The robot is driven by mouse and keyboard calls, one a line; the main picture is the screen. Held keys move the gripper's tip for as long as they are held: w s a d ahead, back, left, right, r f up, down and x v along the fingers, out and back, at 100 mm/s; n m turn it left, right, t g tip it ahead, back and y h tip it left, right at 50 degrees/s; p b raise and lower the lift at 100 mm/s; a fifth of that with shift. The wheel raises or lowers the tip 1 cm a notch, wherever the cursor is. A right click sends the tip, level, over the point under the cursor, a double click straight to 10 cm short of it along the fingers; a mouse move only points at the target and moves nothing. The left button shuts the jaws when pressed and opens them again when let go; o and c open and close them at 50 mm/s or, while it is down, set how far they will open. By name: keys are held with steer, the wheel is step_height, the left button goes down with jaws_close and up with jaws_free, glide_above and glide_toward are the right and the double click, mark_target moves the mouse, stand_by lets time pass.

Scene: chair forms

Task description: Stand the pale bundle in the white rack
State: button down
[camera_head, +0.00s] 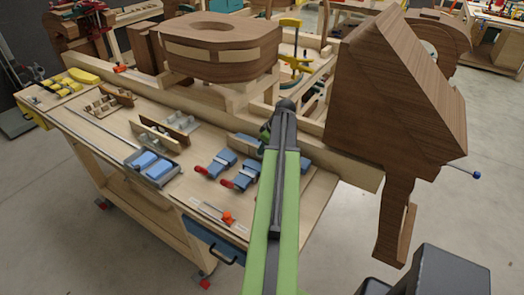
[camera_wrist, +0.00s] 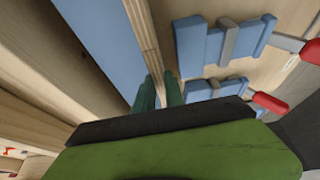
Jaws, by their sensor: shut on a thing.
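In the wrist view, my gripper (camera_wrist: 160,92) has its two dark green fingers closed on a thin pale wooden bundle (camera_wrist: 146,38) with a striped, layered edge. The bundle runs up and away from the fingers, and its far end leaves the picture. In the head view, my gripper (camera_head: 264,138) is over the back right of the bench, mostly hidden by my own arm, and the bundle is hard to make out there. A small whitish rack-like holder (camera_head: 190,132) with dark-edged wooden strips stands mid-bench. I cannot tell for sure that it is the white rack.
Blue clamps with red handles (camera_head: 228,172) lie left of my arm; they also show in the wrist view (camera_wrist: 215,42). A grey tray (camera_head: 153,168) with blue blocks sits at the front. Large wooden chair forms (camera_head: 222,50) and (camera_head: 390,95) stand behind and right.

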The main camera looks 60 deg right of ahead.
step_height(320, 180, up, 8)
steer(key=p, duration=0.7)
steer(key=shift+r, duration=0.2)
steer(key=w+d+r+p, duration=0.2)
steer(key=w+d, duration=0.5)
steer(key=d, duration=0.3)
steer(key=shift+w+d+r, duration=0.15)
steer(key=shift+w+d, duration=0.05)
steer(key=shift+d, duration=0.2)
